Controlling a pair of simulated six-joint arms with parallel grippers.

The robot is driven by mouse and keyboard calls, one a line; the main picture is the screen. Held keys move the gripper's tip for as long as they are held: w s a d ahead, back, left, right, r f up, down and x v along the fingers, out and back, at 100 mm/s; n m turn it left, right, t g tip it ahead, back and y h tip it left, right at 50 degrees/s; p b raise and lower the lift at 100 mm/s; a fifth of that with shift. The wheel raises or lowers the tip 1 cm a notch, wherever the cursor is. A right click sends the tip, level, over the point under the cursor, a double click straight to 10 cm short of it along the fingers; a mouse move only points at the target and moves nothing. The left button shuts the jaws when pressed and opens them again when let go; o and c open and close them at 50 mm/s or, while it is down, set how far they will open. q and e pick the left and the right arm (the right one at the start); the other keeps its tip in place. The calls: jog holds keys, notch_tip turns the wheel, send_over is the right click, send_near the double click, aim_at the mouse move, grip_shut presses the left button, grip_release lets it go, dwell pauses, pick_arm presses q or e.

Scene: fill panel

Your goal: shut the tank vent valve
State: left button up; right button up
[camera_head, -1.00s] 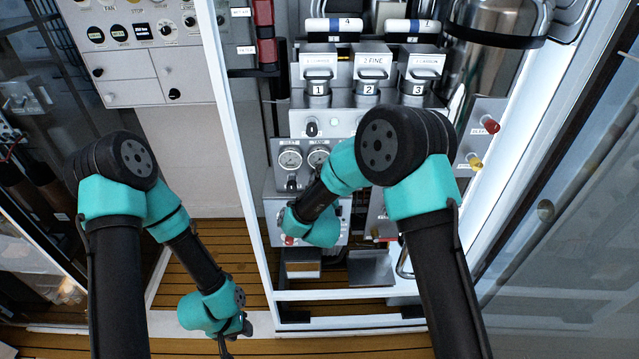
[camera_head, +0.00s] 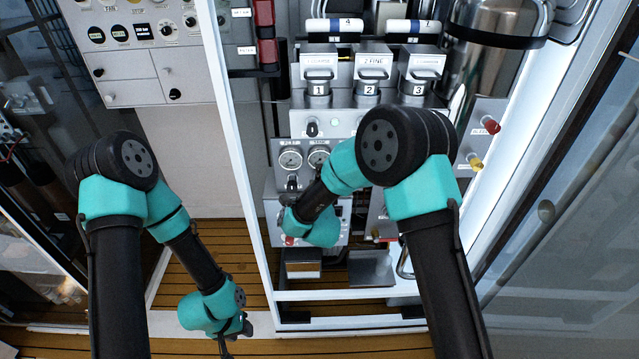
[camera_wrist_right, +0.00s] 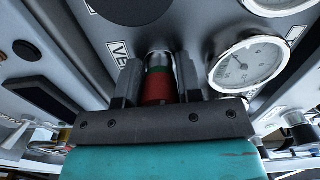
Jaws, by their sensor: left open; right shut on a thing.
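The tank vent valve (camera_wrist_right: 159,86) shows in the right wrist view as a small knob with a silver top, a green band and a red body. It stands beside a panel label (camera_wrist_right: 118,50) that begins "VE"; the rest of the label is hidden. My right gripper (camera_wrist_right: 158,82) is shut on this knob, with one dark finger on each side. In the head view my right wrist covers the right gripper and the valve. My left gripper (camera_head: 228,342) is open and hangs low over the wooden floor, away from the panel.
Round gauges (camera_head: 291,160) sit close to the right gripper, and one gauge (camera_wrist_right: 249,65) fills the right of the wrist view. Numbered filter units (camera_head: 368,82) stand above. A white frame post (camera_head: 232,140) stands between the arms. Red and yellow knobs (camera_head: 475,163) are at right.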

jog(key=m, duration=1.1)
jog(key=shift+d+r+m, duration=0.1)
jog(key=shift+m, duration=1.9)
jog(key=o, duration=0.9)
jog(key=shift+o, duration=0.2)
